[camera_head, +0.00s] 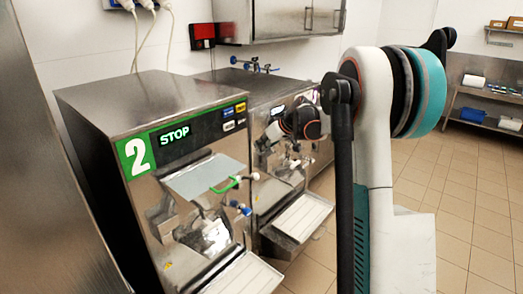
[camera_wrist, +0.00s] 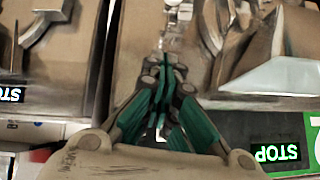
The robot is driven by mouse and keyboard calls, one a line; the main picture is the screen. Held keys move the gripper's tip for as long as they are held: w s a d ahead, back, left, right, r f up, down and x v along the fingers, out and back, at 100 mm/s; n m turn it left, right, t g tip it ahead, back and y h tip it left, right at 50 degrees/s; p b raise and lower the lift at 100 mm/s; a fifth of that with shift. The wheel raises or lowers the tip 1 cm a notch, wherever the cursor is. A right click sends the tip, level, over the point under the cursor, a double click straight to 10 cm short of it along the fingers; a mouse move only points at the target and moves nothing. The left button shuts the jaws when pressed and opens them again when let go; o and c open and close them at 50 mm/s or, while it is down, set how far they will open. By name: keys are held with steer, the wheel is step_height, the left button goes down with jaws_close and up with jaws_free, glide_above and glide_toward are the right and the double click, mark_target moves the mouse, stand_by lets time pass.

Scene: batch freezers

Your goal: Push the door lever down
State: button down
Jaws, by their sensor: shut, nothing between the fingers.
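A batch freezer (camera_head: 190,120) marked with a green 2 and STOP stands at left in the head view.
A second freezer (camera_head: 288,98) stands close behind the first. Metal trays (camera_head: 300,217) jut out below the fronts. A wall cabinet (camera_head: 280,20) hangs above. Tiled floor at right is open, with a shelf (camera_head: 484,108) by the far wall.

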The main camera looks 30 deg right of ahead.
glide_above(247, 178)
steer(key=d, duration=0.2)
step_height(247, 178, down, 5)
steer(key=f, duration=0.1)
steer(key=s+f, duration=0.1)
steer(key=shift+s+d+f+p, duration=0.15)
steer(key=shift+d+f+p, duration=0.1)
steer(key=shift+f+p, duration=0.15)
steer(key=shift+s+f, duration=0.2)
steer(key=shift+s, duration=0.1)
steer(key=shift+f, duration=0.35)
steer(key=shift+s, duration=0.1)
steer(key=shift+s+d+f+t+b, duration=0.1)
steer(key=shift+s+f+t+b, duration=0.2)
steer(key=shift+b, duration=0.5)
